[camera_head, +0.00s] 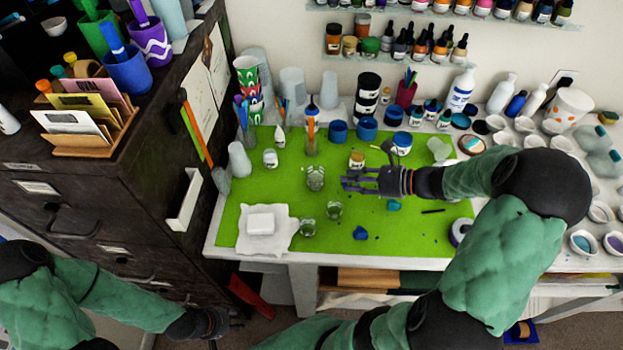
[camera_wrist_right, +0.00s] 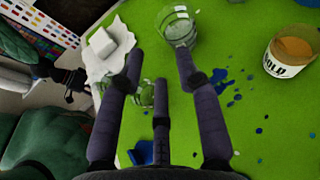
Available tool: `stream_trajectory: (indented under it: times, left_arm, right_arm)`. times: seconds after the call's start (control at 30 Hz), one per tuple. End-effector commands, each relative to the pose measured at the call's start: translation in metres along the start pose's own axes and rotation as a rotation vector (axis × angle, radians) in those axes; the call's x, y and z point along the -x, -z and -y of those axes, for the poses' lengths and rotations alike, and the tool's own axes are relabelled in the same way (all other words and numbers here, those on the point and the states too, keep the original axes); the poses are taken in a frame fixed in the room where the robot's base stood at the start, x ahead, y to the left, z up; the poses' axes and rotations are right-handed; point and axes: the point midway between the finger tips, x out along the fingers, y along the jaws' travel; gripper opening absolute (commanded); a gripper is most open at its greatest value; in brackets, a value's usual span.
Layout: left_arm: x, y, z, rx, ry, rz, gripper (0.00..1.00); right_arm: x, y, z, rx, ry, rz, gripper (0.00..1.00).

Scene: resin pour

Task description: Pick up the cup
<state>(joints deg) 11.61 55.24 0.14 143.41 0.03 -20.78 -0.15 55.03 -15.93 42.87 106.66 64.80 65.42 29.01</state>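Several small clear glass cups stand on the green mat (camera_head: 270,200). One cup (camera_head: 316,178) is just left of my right gripper (camera_head: 346,183), a second cup (camera_head: 334,210) is below it, and a third cup (camera_head: 307,228) is nearer the front edge. My right gripper is open and empty, fingers pointing left. In the right wrist view a cup (camera_wrist_right: 178,26) stands beyond the spread fingertips, apart from them; another cup (camera_wrist_right: 147,94) is partly hidden behind the fingers. My left gripper (camera_head: 226,322) is low, off the table at left; its finger state is unclear.
A gold-labelled jar (camera_head: 357,160) stands behind the right gripper, and also shows in the wrist view (camera_wrist_right: 291,50). A white block (camera_head: 261,223) lies on a white cloth (camera_head: 250,248). Blue paint spots mark the mat. Bottles and jars crowd the back; a dark cabinet (camera_head: 90,195) stands left.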

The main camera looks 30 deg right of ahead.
Motion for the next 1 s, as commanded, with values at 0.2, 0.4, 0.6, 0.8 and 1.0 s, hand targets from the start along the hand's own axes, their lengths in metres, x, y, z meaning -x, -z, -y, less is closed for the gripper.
stream_trajectory:
  times: [0.2,0.4,0.6,0.8,1.0]
  left_arm:
    - [-0.008,0.000,0.003,0.000,0.000,0.000,0.40]
    - [-0.014,0.000,0.005,0.000,0.000,0.000,0.40]
    - [-0.017,0.001,0.006,0.000,0.000,0.000,0.40]
    - [-0.027,0.001,0.010,0.000,0.000,0.000,0.40]
    - [-0.032,0.001,0.011,0.000,0.000,0.000,0.40]
  right_arm:
    - [-0.024,0.002,-0.001,0.003,-0.003,0.001,0.35]
    - [-0.050,0.002,-0.001,0.002,-0.002,0.001,0.35]
    - [-0.061,0.001,-0.001,0.002,-0.001,0.000,0.35]
    - [-0.088,-0.001,-0.004,0.004,-0.003,0.001,0.35]
    - [-0.107,-0.002,-0.004,0.002,-0.001,0.000,0.35]
